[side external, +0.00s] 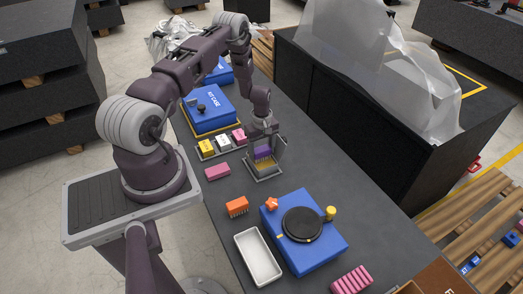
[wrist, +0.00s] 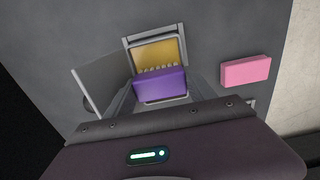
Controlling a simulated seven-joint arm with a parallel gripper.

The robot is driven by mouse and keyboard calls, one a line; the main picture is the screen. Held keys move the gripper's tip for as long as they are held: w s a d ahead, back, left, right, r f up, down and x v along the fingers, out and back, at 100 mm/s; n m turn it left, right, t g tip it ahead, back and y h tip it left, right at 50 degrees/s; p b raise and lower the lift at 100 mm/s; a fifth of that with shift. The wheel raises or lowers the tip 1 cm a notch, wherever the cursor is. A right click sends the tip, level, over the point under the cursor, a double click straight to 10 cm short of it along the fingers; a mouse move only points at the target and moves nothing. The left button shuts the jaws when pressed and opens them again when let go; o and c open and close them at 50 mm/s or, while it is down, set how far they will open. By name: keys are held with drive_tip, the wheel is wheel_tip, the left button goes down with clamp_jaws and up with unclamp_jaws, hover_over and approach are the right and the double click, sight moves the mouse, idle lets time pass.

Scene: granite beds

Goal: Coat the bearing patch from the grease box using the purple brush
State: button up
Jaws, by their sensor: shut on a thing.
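My gripper (side external: 263,142) is shut on the purple brush (side external: 262,153) above the grease box (side external: 267,173). In the wrist view the purple brush (wrist: 160,84) has its pale bristles pointing toward the yellow grease in the grease box (wrist: 154,50). The box is open, with a grey lid standing at its side (wrist: 103,84). I cannot tell whether the bristles touch the grease. A blue block with a black round disc (side external: 302,224) stands nearer the camera; I cannot tell for sure which part is the bearing patch.
A pink block (side external: 217,171) lies left of the grease box. A tray with yellow, white and pink blocks (side external: 222,143) is behind it. An orange brush (side external: 237,207), an empty white tray (side external: 258,257) and a pink ribbed block (side external: 351,281) lie nearer. Blue cases (side external: 208,108) stand at the back.

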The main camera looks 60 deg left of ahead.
sight(262, 149)
idle(0.9)
drive_tip(key=shift+r, duration=3.5)
